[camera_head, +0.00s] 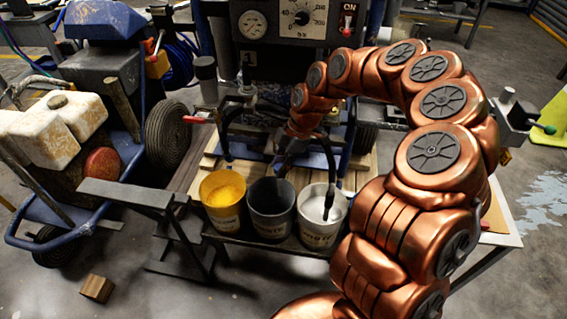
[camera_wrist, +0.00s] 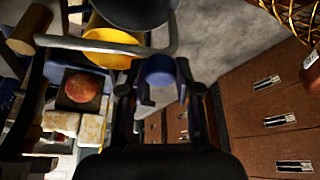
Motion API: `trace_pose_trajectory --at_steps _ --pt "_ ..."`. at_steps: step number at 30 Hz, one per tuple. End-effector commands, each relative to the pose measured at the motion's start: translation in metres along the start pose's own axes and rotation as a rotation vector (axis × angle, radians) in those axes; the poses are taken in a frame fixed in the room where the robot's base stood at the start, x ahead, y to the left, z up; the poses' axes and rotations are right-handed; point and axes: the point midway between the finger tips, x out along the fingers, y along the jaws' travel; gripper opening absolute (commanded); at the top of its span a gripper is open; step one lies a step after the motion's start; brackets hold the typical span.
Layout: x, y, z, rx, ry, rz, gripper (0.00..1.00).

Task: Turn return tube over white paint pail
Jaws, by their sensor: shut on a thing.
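The white paint pail (camera_head: 318,226) stands at the right of a row of pails, beside the dark grey pail (camera_head: 270,213) and the yellow paint pail (camera_head: 224,204). A black tube (camera_head: 330,176) reaches down into the white pail. Another black hooked tube (camera_head: 224,135) hangs above the yellow pail. My gripper (camera_head: 281,164) is above the dark pail, left of the white one. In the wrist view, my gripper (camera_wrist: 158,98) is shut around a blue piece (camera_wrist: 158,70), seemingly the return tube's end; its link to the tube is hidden. The yellow pail (camera_wrist: 112,52) is beyond it.
The striper's panel with gauges (camera_head: 298,22) rises behind the pails. A wooden block (camera_head: 96,288) lies on the floor. In the wrist view, brown drawers (camera_wrist: 270,110) stand at right.

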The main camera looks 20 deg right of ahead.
Motion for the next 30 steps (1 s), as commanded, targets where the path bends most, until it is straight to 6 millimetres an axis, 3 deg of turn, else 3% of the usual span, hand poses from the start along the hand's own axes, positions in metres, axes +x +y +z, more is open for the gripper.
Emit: trace_pose_trajectory --at_steps 10,11,17,30 --pt "-0.0009 0.0018 0.0016 0.0 -0.002 0.006 0.0" --pt "-0.0009 0.0018 0.0017 0.0 -0.002 0.006 0.34" --pt "-0.0008 0.0013 0.0015 0.001 -0.001 0.005 0.55" --pt "-0.0055 0.001 0.0013 0.001 -0.001 0.003 0.57"
